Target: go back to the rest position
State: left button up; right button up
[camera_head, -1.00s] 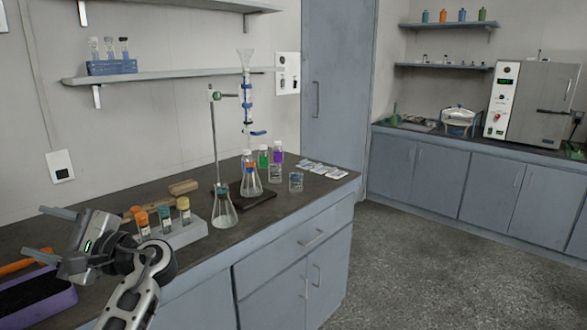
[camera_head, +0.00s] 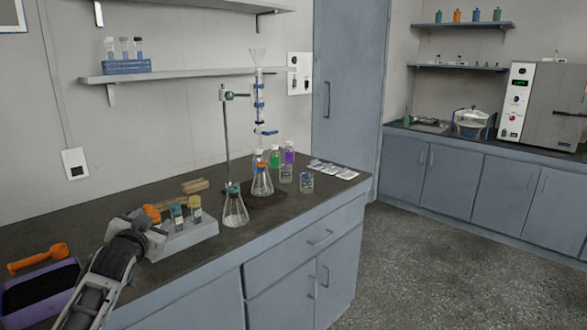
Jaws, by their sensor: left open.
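My left gripper (camera_head: 135,220) is at the left of the camera head view, over the dark bench top (camera_head: 330,187) and in front of the grey vial rack (camera_head: 190,238). Its jaws point away from me and are partly hidden behind its own wrist; it is open, and I see nothing held in it. The rack holds vials with orange, teal and yellow caps; the orange one (camera_head: 152,213) is partly covered by my gripper. My right gripper is not in view.
A purple tray (camera_head: 20,312) of dark grains and an orange scoop (camera_head: 38,258) lie left of my arm. A conical flask (camera_head: 235,210), a burette stand (camera_head: 226,140) and bottles stand to the right. The floor (camera_head: 430,270) at right is clear.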

pick_arm(q)
jog(key=s+d+f+g+h, duration=0.1)
jog(key=s+d+f+h, duration=0.1)
jog(key=s+d+f, duration=0.6)
jog(key=s+d+f+g+h, duration=0.25)
jog(key=s+f, duration=0.35)
jog(key=f, duration=0.4)
jog(key=s+d+f+g, duration=0.1)
jog(key=s+d+f, duration=0.1)
jog(key=s, duration=0.6)
jog(key=s+d+f+h, duration=0.1)
jog(key=s+d+f, duration=0.2)
jog(key=s+d, duration=0.2)
jog(key=s+d+f+g, duration=0.1)
jog(key=s+d+f, duration=0.2)
jog(key=s, duration=0.8)
jog(key=shift+d+n+g, duration=0.15)
jog(key=shift+n+g, duration=0.15)
jog(key=shift+g, duration=0.05)
